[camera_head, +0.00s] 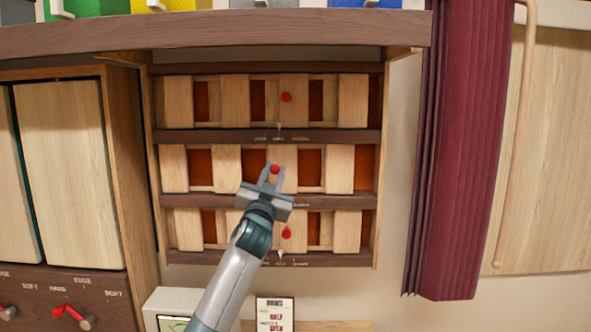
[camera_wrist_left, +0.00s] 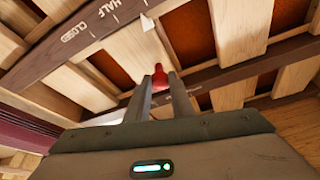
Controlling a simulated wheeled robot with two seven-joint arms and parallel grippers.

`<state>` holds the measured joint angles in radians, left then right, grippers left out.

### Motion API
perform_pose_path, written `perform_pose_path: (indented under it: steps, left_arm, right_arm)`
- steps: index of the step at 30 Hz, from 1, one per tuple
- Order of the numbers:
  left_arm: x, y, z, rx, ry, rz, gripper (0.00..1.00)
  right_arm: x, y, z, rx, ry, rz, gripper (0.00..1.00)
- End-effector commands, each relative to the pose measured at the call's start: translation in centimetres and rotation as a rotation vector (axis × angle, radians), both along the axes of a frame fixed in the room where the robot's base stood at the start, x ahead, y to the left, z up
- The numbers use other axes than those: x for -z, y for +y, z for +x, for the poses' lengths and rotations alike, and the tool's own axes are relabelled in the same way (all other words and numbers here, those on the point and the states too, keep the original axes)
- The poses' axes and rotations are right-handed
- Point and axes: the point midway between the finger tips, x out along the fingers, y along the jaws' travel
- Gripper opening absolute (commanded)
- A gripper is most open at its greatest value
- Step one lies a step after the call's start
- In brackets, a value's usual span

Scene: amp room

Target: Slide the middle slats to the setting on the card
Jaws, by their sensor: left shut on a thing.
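The middle row of pale wooden slats (camera_head: 340,170) sits in a wall rack between the top and bottom rows. Orange-brown gaps show between its slats, which stand a little farther left than those of the other rows. Its red knob (camera_head: 275,169) is between the fingers of my left gripper (camera_head: 272,174). In the left wrist view the gripper (camera_wrist_left: 160,80) is shut on the red knob (camera_wrist_left: 160,78). The card (camera_head: 275,314) is below the rack, with red words; one looks like HALF, the rest is too small. My right gripper is out of view.
The top knob (camera_head: 286,97) and bottom knob (camera_head: 286,233) are free. Dark rails (camera_head: 330,136) carry setting marks; CLOSED and HALF are readable on a rail in the wrist view (camera_wrist_left: 70,55). A maroon curtain (camera_head: 455,150) hangs right, and a cabinet (camera_head: 70,170) stands left.

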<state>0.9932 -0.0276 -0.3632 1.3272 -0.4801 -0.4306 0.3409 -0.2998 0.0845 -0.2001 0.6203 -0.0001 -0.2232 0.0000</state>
Motion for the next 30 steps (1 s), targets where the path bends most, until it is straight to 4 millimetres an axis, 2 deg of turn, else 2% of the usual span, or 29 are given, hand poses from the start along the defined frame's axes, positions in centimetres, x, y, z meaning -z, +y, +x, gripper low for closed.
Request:
perform_pose_path:
  steps: [1,3,11,12,14,15,23,30]
  left_arm:
    - [-0.1,0.9,0.0,-0.004,0.002,0.002,0.0]
    - [-0.1,1.4,0.0,-0.001,0.001,0.0,0.0]
    - [0.0,1.6,0.0,-0.004,0.001,0.001,0.0]
    - [0.0,1.6,0.0,-0.004,0.001,0.001,0.23]
    - [0.0,1.6,0.0,-0.004,0.001,0.001,0.37]
    - [0.0,1.5,0.0,-0.003,0.0,0.001,0.4]
    - [0.0,1.3,0.0,0.0,0.0,0.001,0.4]
    - [0.4,1.4,-0.6,-0.002,0.0,0.001,0.4]
  right_arm:
    - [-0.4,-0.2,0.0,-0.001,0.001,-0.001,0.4]
    - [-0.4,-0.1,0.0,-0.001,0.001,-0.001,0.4]
    - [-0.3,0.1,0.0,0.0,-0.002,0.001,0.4]
    - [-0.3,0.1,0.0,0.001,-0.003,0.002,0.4]
    - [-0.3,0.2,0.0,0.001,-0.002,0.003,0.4]
    - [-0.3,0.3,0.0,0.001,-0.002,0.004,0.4]
    - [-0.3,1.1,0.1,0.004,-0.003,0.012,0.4]
    - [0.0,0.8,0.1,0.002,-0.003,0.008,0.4]
